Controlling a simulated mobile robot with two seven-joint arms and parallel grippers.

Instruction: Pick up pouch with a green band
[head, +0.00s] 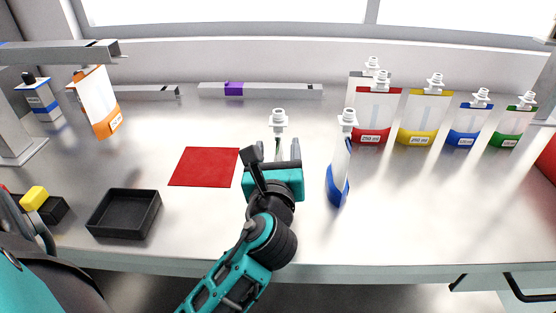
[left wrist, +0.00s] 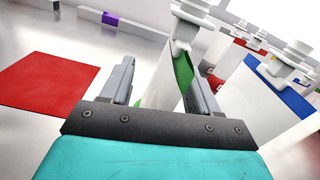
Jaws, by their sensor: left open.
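A white pouch with a green band and a white spout (head: 279,119) stands upright mid-table, its lower body mostly hidden behind my left gripper (head: 280,150). In the left wrist view, the same pouch (left wrist: 183,68) shows its green side between the two fingers of my left gripper (left wrist: 161,75). The fingers are open on either side of it; whether either touches it I cannot tell. Another pouch with a green band (head: 506,140) stands at the far right end of the back row. My right gripper is not in view.
A blue-banded pouch (head: 338,183) stands close to the right of my left gripper. Red (head: 372,136), yellow (head: 417,137) and blue (head: 462,138) pouches stand behind right. A red mat (head: 204,167) and black tray (head: 124,213) lie left. An orange pouch (head: 101,105) hangs at the left.

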